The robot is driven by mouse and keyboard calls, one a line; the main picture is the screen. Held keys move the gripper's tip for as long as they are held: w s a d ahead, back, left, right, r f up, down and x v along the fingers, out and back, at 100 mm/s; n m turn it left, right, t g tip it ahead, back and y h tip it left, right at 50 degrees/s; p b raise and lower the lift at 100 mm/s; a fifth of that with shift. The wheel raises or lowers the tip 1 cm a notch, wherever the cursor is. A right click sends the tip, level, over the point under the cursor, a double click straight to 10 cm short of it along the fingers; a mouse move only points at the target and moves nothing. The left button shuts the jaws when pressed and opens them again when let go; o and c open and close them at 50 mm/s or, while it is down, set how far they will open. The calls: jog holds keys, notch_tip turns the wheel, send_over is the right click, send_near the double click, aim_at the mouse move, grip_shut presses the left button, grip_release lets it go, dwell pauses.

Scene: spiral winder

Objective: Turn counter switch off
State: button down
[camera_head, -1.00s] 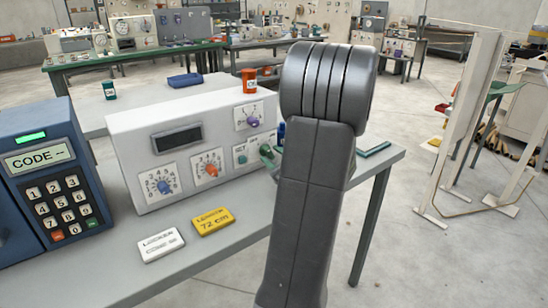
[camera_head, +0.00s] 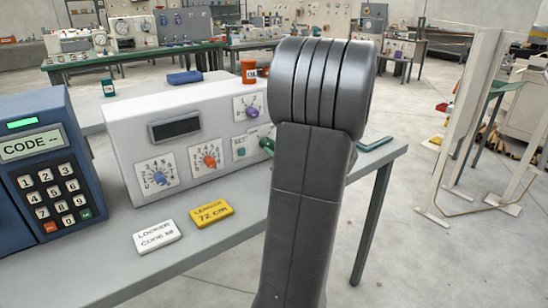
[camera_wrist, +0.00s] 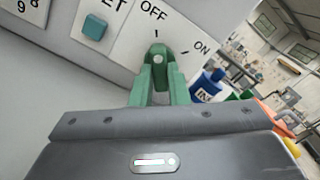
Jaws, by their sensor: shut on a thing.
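The counter switch (camera_wrist: 158,60) is on the light panel of the counter box (camera_head: 150,111). In the wrist view its white dot lies just below the OFF tick, with the ON tick up and to the right of it. My gripper (camera_wrist: 158,72) has green fingers closed around the switch knob, which mostly hides the knob. In the head view my arm covers the right end of the box, and only a bit of green shows beside it.
A teal SET button (camera_wrist: 94,28) is left of the switch. Dials, a keypad box (camera_head: 45,170), a white card (camera_head: 157,236) and a yellow card (camera_head: 211,213) are left of my arm. A blue bottle (camera_wrist: 208,86) stands to the right.

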jog(key=shift+n, duration=0.3)
jog(key=c, duration=1.4)
grip_release()
jog(key=shift+s, duration=0.1)
jog(key=v, duration=1.3)
jog(key=shift+s+d, duration=0.25)
jog(key=shift+s, duration=0.05)
